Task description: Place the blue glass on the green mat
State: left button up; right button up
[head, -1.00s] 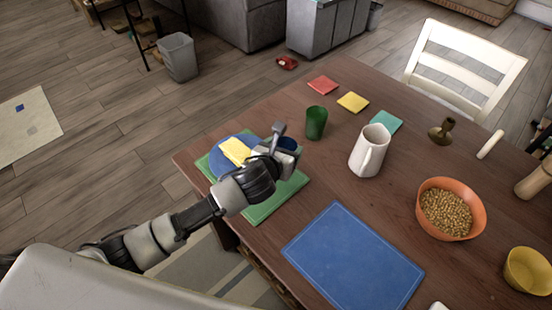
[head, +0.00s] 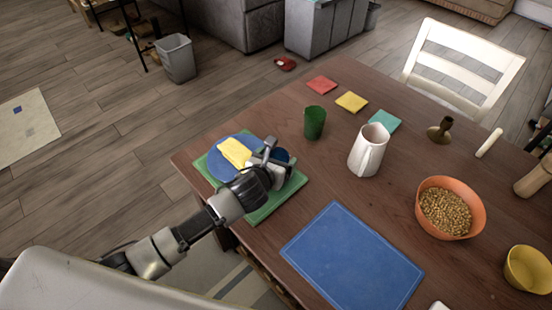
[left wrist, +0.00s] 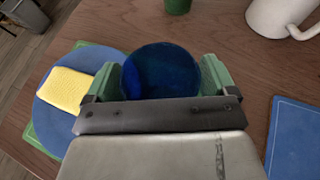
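The blue glass (head: 282,155) is dark blue and sits between the fingers of my left gripper (head: 271,159), over the right part of the green mat (head: 286,195). In the left wrist view, the round blue glass (left wrist: 160,70) fills the space between the two fingers, which appear shut on its sides. The green mat also shows there at the left edge (left wrist: 40,141). I cannot tell whether the glass's base touches the mat, as the gripper hides it. My right gripper is not in view.
A blue plate (head: 222,168) with a yellow cloth (head: 235,152) lies on the mat's left part. A green cup (head: 314,123) and white pitcher (head: 368,150) stand beyond. A blue mat (head: 352,260) lies bare at the front. An orange bowl (head: 473,203) stands right.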

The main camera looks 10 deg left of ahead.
pick_arm(q)
jog(key=shift+o, duration=0.6)
jog(key=shift+r, duration=0.1)
jog(key=shift+s+r, duration=0.1)
jog(key=v, duration=1.1)
jog(key=shift+s+r+p, duration=0.2)
jog(key=shift+s+p, duration=0.1)
jog(key=shift+s, duration=0.05)
jog(key=shift+a, duration=0.15)
